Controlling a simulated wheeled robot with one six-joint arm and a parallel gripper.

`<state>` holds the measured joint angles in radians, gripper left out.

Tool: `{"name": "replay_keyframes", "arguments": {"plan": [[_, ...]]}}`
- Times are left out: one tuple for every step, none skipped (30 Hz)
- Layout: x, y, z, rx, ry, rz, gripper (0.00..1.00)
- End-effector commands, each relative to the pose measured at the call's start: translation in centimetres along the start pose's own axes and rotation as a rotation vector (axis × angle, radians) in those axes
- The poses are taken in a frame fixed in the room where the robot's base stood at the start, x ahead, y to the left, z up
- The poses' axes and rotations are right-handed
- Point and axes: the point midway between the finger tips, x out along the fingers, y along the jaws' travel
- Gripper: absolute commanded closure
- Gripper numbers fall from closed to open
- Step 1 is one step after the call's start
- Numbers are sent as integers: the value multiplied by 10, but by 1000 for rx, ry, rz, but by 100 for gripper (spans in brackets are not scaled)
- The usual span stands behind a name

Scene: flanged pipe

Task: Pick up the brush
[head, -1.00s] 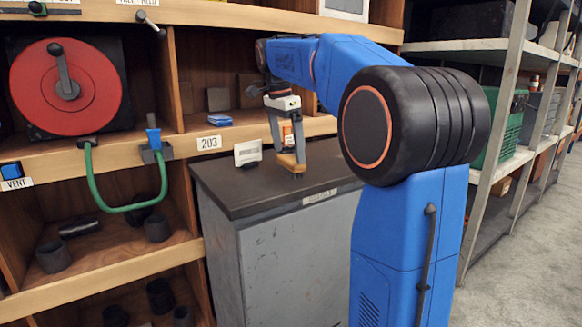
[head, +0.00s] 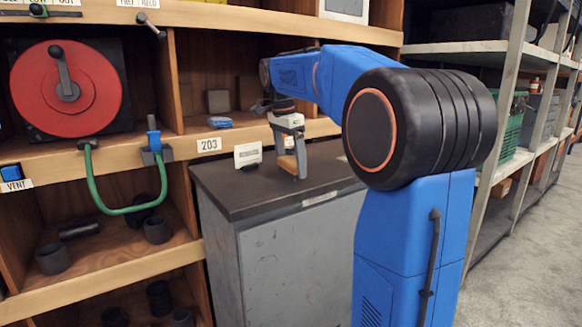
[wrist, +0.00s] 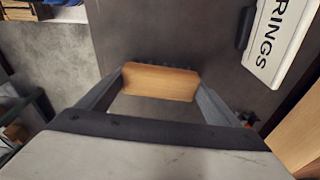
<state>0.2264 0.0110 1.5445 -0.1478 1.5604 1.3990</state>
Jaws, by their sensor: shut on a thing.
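The brush is a wooden block (wrist: 160,82) with dark bristles along its far edge in the wrist view. My gripper (wrist: 159,87) is shut on it, one finger at each end. In the head view the brush (head: 287,164) shows as a small tan piece between the fingers of my gripper (head: 290,170), low over the dark cabinet top (head: 240,200). Part of it is hidden by a finger. I cannot tell whether it touches the top.
A white label card (head: 248,154) stands on the cabinet top left of my gripper; a white sign (wrist: 275,40) shows at the upper right in the wrist view. Wooden shelves (head: 100,255) stand at the left and behind. The cabinet top's front is clear.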

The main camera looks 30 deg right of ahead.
Motion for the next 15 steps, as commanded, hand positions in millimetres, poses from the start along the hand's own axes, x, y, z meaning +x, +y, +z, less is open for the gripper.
{"name": "replay_keyframes", "arguments": {"plan": [[-1,0,0,0,0,-1,39],[-2,0,0,0,0,-1,39],[-4,0,-1,0,0,-1,39],[-6,0,-1,0,0,-1,39],[-9,0,-1,0,0,-1,39],[-14,0,-2,1,0,-1,39],[-19,-1,-3,1,1,-3,39],[-23,-1,-4,1,1,-3,39],[-31,-1,-5,1,1,-2,39],[-36,-1,-6,1,1,-3,39],[-42,-1,-6,1,1,-3,39],[-49,-1,-8,1,1,-2,39],[-55,-1,-8,1,1,-3,39],[-60,-1,-9,0,0,-2,39],[-67,-1,-10,0,1,-3,39]]}}
